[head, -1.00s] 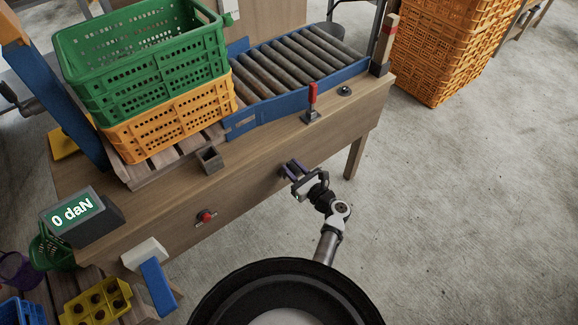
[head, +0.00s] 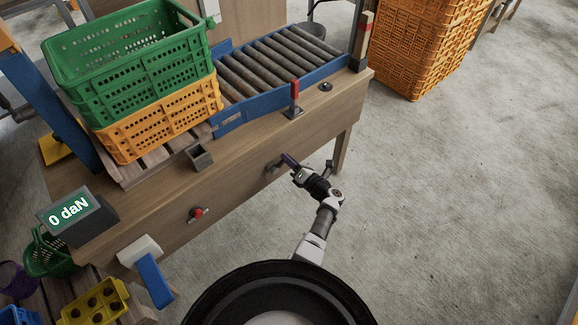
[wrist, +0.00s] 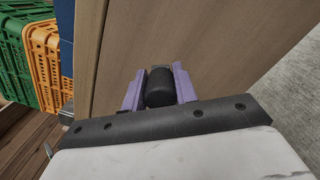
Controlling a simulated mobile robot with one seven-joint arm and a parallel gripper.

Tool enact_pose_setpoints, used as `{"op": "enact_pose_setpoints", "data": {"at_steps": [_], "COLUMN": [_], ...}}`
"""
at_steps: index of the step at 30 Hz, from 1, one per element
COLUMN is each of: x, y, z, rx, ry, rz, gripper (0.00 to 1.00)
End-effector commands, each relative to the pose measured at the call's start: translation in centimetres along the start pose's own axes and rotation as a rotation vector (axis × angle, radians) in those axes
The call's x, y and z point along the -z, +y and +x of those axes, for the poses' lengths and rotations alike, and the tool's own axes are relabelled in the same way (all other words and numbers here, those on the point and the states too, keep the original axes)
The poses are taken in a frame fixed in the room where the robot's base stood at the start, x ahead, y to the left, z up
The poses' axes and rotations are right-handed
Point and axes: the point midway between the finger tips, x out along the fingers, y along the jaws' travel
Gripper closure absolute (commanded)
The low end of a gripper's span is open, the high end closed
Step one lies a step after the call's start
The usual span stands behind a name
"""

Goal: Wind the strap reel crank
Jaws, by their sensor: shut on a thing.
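The crank's black grip (wrist: 160,90) sits between the two purple fingers of my gripper (wrist: 157,86) in the wrist view. The fingers are shut on it, one on each side. In the head view my gripper (head: 290,161) is at the front face of the wooden bench. A small grey part, seemingly the crank (head: 273,166), shows just left of the fingers. Most of the crank and the reel are hidden or too small to make out. The display (head: 77,214) on the bench's left end reads 0 daN.
A green crate (head: 140,95) stacked on an orange crate (head: 165,120) stands on the bench (head: 240,155), beside a roller conveyor (head: 235,118). A red-handled lever (head: 294,95) stands near the bench edge. A red knob (head: 197,213) is on the front face.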

Motion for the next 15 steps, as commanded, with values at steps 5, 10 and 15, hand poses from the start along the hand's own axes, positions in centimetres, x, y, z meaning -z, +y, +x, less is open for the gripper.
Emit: {"op": "enact_pose_setpoints", "data": {"at_steps": [5, 10, 15], "x": [-0.1, 0.1, 0.4], "y": [-0.8, -1.4, -1.8], "z": [0.5, 0.5, 0.4], "rx": [-0.002, -0.001, 0.002], "ry": [-0.004, -0.005, -0.006], "rz": [0.144, 0.248, 0.317], "gripper": [1.00, 1.00, 1.00]}}
